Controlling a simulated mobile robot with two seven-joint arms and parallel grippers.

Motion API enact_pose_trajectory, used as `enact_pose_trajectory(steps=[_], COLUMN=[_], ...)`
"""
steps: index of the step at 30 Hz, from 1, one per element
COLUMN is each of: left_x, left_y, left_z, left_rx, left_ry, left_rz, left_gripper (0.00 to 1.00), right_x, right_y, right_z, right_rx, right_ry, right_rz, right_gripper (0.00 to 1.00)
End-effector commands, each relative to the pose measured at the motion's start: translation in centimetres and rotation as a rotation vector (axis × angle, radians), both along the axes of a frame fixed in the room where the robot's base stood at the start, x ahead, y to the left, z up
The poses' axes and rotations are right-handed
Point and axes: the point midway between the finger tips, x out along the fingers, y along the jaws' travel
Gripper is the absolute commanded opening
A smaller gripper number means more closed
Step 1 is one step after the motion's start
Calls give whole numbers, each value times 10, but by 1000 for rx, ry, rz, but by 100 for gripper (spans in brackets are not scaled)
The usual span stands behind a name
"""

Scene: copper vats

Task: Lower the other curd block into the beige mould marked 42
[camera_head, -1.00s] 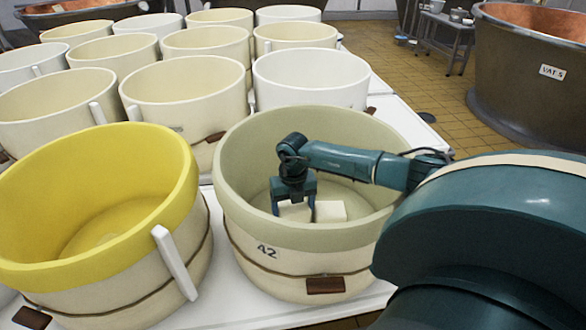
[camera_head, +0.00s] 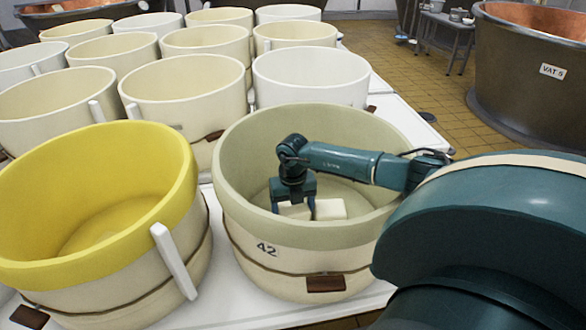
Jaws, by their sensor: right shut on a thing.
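The beige mould marked 42 (camera_head: 245,240) stands on the white table at the front middle, with a pale green inner lining and rim. My right gripper (camera_head: 293,208) points down inside it, shut on a pale curd block (camera_head: 294,211) low in the mould. The fingers cover part of this block. A second pale curd block (camera_head: 330,209) lies on the mould's floor just right of the gripper. I cannot tell whether the held block touches the floor or the other block. My left gripper is not in view.
A yellow-lined mould (camera_head: 185,190) stands close to the left of mould 42. Several cream and white moulds (camera_head: 185,88) fill the table behind. My right arm reaches over the mould's right rim. A dark vat marked VAT 5 (camera_head: 510,90) stands at the back right.

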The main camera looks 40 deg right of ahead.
Motion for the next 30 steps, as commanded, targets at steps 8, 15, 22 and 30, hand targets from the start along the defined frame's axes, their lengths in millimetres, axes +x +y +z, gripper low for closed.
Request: enact_pose_trajectory(steps=[8,15,22,30], left_x=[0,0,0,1], left_y=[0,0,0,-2], left_z=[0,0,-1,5], left_rx=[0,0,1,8], left_ry=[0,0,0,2], left_rz=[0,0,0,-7], left_gripper=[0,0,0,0], right_x=[0,0,-1,0], right_y=[0,0,0,-1], right_z=[0,-1,-2,23], right_rx=[0,0,-1,-2], right_ry=[-1,0,3,-2], right_rz=[0,0,0,1], right_gripper=[78,98,100,100])
